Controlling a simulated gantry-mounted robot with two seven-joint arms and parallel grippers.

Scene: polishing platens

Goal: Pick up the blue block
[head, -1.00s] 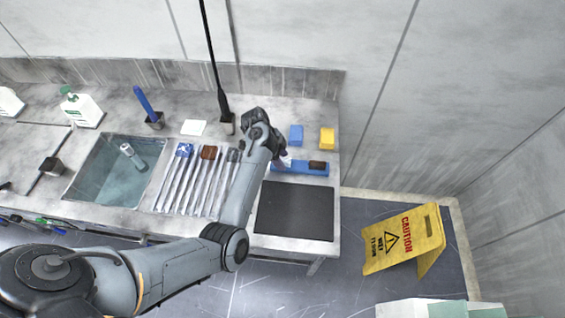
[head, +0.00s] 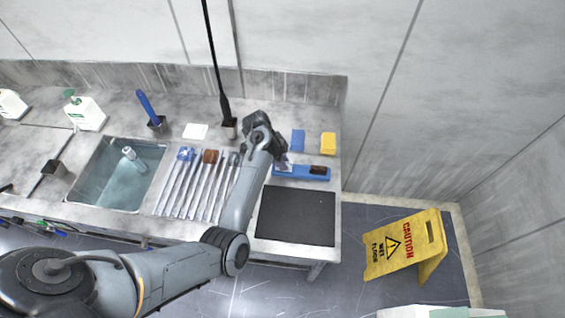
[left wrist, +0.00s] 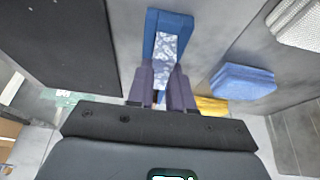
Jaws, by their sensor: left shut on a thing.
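My left gripper (head: 284,162) is over the left part of a long blue tray (head: 284,173), near the counter's right end. In the left wrist view its fingers (left wrist: 162,85) are shut on a blue-and-white patterned block (left wrist: 168,52). This block lies along the blue tray (left wrist: 170,17); I cannot tell whether it touches it. A plain blue block (head: 297,140) stands apart behind the tray, and also shows right of the fingers in the left wrist view (left wrist: 242,82). My right gripper is not in view.
A dark brown block (head: 318,170) sits on the tray's right end. A yellow block (head: 328,143) is beside the plain blue one. A black mat (head: 296,215) lies in front, long tools (head: 190,185) and a sink (head: 118,180) to the left. A caution sign (head: 405,246) stands on the floor.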

